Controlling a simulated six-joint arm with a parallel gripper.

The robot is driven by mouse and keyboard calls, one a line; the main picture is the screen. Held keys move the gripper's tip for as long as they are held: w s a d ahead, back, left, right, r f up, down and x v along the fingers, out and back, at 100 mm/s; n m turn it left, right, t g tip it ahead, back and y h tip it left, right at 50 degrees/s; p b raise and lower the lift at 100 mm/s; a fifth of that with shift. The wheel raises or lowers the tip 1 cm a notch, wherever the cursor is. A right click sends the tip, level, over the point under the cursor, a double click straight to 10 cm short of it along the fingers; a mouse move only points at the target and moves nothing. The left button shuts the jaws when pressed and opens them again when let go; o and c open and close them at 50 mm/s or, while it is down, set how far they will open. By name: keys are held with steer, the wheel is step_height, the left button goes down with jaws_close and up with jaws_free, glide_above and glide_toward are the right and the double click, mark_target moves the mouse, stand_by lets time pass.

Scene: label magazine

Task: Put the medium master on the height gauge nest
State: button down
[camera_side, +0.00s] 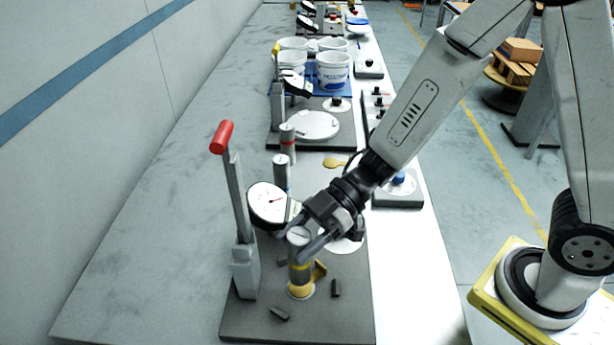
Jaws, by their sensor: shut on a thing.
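A grey cylinder with a yellow band, which looks like the medium master (301,270), stands upright between the fingers of my gripper (300,244). My gripper is shut on its upper part, reaching in from the right. The cylinder's lower end is at the yellow round nest (301,292) on the dark base plate (345,318). I cannot tell whether it rests on the nest or hangs just above it. The height gauge's white dial (268,202) is just behind my gripper, partly covered by it.
A grey post with a red-handled lever (222,137) rises left of the nest. Two more grey cylinders stand behind, one plain-looking (282,172) and one red-banded (288,141). White buckets (332,72) stand farther back. The table's left side is clear.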

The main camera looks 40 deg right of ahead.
steer(key=shift+f, duration=1.55)
steer(key=shift+f, duration=0.15)
steer(key=shift+c, duration=0.7)
jaws_free()
steer(key=shift+d+r, duration=0.1)
steer(key=shift+r, duration=0.1)
steer(key=v, duration=1.1)
steer(key=shift+d, duration=0.4)
